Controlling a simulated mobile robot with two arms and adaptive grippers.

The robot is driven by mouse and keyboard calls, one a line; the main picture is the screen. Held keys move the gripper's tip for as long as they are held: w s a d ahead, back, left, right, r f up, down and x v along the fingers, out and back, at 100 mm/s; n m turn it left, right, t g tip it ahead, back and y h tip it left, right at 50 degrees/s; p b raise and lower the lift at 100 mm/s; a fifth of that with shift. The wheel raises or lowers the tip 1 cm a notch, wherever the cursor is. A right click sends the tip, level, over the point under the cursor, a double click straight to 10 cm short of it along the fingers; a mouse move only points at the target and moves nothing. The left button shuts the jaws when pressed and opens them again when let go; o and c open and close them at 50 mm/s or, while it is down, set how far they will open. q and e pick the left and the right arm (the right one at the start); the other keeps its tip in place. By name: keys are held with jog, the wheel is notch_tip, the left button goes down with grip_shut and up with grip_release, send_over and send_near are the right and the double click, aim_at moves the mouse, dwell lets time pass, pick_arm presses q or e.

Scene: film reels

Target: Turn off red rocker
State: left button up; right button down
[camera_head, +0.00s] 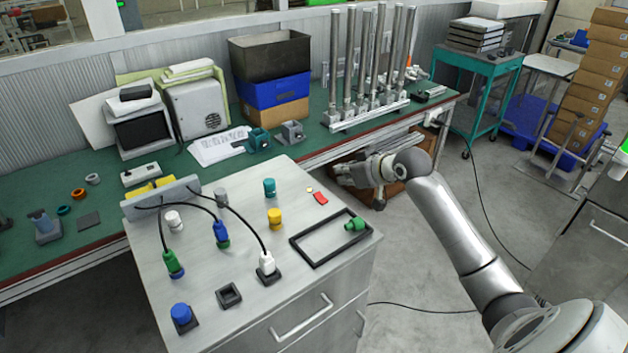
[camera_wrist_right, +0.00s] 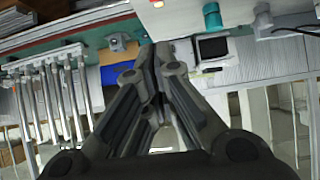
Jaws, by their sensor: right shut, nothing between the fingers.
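The red rocker (camera_head: 320,198) is a small red rectangle on the light grey cabinet top, beside a small pale round button (camera_head: 309,189). A bit of red at the top edge of the right wrist view (camera_wrist_right: 157,4) appears to be the same rocker. Which way it is tilted is too small to tell. My right gripper (camera_head: 342,175) is shut and empty, to the right of and apart from the rocker, near the cabinet's far right corner. Its closed fingers also show in the right wrist view (camera_wrist_right: 155,52). My left gripper is not in view.
A black rectangular frame (camera_head: 298,251) with a green knob (camera_head: 355,224) lies just in front of the rocker. A yellow knob (camera_head: 274,219) and a teal cylinder (camera_head: 269,187) stand to its left. Cabled plugs stand farther left. The green bench (camera_head: 310,148) with metal posts lies behind.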

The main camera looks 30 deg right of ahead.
jog(key=p, duration=0.2)
send_over(322, 197)
jog(key=f, duration=0.5)
jog(key=shift+s+f, duration=0.25)
jog(key=shift+f, duration=0.1)
notch_tip(322, 197, down, 2)
jog(key=shift+w+f+p, duration=0.15)
jog(key=shift+f+p, duration=0.05)
jog(key=shift+p, duration=0.3)
jog(key=shift+f, duration=0.6)
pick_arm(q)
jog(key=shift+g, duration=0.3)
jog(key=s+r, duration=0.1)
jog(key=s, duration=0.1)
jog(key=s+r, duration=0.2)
pick_arm(e)
jog(key=shift+w+f, duration=0.1)
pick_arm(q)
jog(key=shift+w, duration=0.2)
